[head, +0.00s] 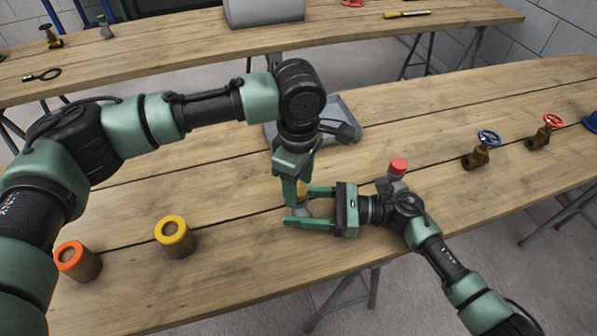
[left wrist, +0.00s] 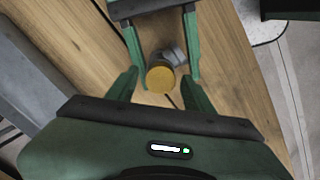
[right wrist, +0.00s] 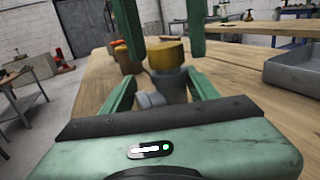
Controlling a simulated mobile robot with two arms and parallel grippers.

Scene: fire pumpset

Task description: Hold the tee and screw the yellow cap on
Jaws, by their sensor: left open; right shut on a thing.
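The grey tee (right wrist: 168,82) stands on the near workbench with its side branch toward me in the right wrist view. The yellow cap (right wrist: 166,54) sits on top of the tee; I cannot tell how far it is threaded. My right gripper (head: 298,207) is shut on the tee from the right. My left gripper (left wrist: 160,82) points down from above, open, its fingers on either side of the yellow cap with gaps showing. In the head view the cap (head: 302,189) and tee are partly hidden by the fingers.
A yellow-ringed cylinder (head: 175,236) and an orange-ringed cylinder (head: 77,262) stand at the left. A grey tray (head: 350,135) lies behind my left gripper. A red-topped fitting (head: 398,168), a blue-wheel valve (head: 482,152) and a red-wheel valve (head: 543,133) stand at the right.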

